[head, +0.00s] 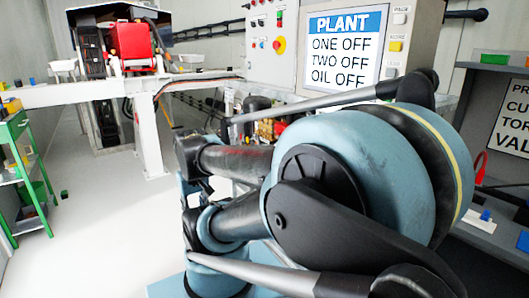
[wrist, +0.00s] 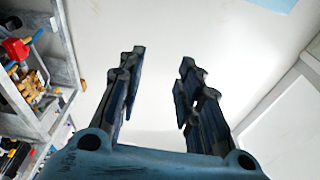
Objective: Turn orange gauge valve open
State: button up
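My gripper (wrist: 162,58) shows in the wrist view with its two dark fingers apart and nothing between them. Behind the fingers is a plain pale surface. I cannot make out the orange gauge valve for sure in either view. In the head view, small red and brass-coloured fittings (head: 268,130) show behind my arm, partly hidden by it. In the wrist view, a red part (wrist: 15,48) with a blue one beside it shows at the far left, well apart from my fingers. My arm fills the middle and right of the head view, and my gripper cannot be told there.
A control panel (head: 270,72) with buttons and a "PLANT" sign (head: 345,48) stands behind my arm. A white steel frame (head: 150,125) and a green shelf (head: 22,170) stand left. Grey shelving (wrist: 50,50) is left in the wrist view.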

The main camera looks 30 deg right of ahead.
jog(key=w+d+r+m+h, duration=0.4)
jog(key=w+d+r+m, duration=0.15)
jog(key=w+d, duration=0.45)
jog(key=w+d+m+h, duration=0.3)
jog(key=w+d+m, duration=0.1)
jog(key=w+d, duration=0.6)
jog(key=w+d+m+h, duration=0.35)
jog(key=w+d, duration=0.45)
jog(key=w, duration=0.5)
jog(key=w+d+f+m+h, duration=0.1)
jog(key=w+d+f, duration=0.1)
jog(key=d, duration=0.6)
jog(key=w+d+f+m+h, duration=0.1)
jog(key=w+d+f+m, duration=0.1)
jog(key=d+f, duration=0.3)
jog(key=w+d+f+m+g+h, duration=0.1)
jog(key=w+d+f, duration=0.2)
jog(key=d, duration=0.8)
jog(key=shift+w+f, duration=0.3)
jog(key=shift+w, duration=0.15)
grip_shut()
